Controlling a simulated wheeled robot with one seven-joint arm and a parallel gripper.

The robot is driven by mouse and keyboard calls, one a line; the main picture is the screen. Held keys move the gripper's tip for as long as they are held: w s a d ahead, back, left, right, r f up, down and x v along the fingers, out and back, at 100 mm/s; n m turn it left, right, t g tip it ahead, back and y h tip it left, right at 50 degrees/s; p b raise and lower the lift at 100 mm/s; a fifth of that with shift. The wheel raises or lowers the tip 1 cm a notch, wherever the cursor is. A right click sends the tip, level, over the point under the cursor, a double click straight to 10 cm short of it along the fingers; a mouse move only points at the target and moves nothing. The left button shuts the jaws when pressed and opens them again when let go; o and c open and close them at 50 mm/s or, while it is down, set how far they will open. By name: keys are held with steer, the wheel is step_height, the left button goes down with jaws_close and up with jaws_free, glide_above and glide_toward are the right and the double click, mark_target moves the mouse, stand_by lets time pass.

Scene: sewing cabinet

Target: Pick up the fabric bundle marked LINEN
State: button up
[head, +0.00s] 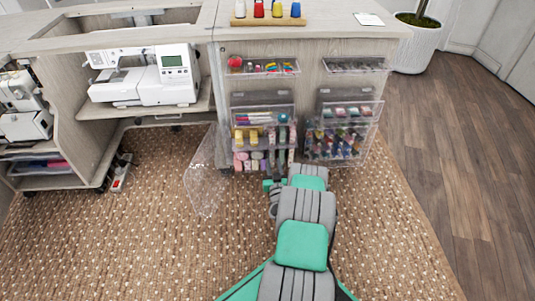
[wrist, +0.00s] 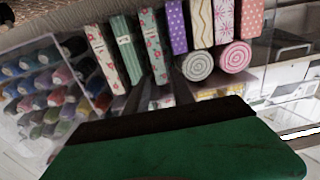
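Several fabric bundles stand in the lowest clear bin on the cabinet's end panel. In the head view, pink and purple bundles (head: 250,160) sit left of slim patterned ones (head: 281,158). The wrist view, which looks turned over, shows floral and green bundles (wrist: 127,50), patterned purple, cream and pink ones (wrist: 214,25), and two round spiral ends (wrist: 215,61). No LINEN marking is readable, so I cannot tell which bundle bears it. My gripper (wrist: 170,125) shows as a green and dark block close before the bundles.
A clear bin of thread spools (head: 340,143) is beside the bundles; spools also show in the wrist view (wrist: 45,95). Clear racks (head: 263,68) hang above. A transparent panel (head: 203,172) juts out at left. A white sewing machine (head: 150,78) stands on a shelf. Carpet (head: 120,245) is open.

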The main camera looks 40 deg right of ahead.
mark_target(272, 154)
steer(key=b+x, duration=0.1)
steer(key=x, duration=0.2)
steer(key=b+x, duration=0.2)
steer(key=shift+w+d+f, duration=0.2)
steer(key=shift+w+f, duration=0.05)
steer(key=shift+w, duration=0.05)
steer(key=shift+c, duration=0.6)
jaws_close()
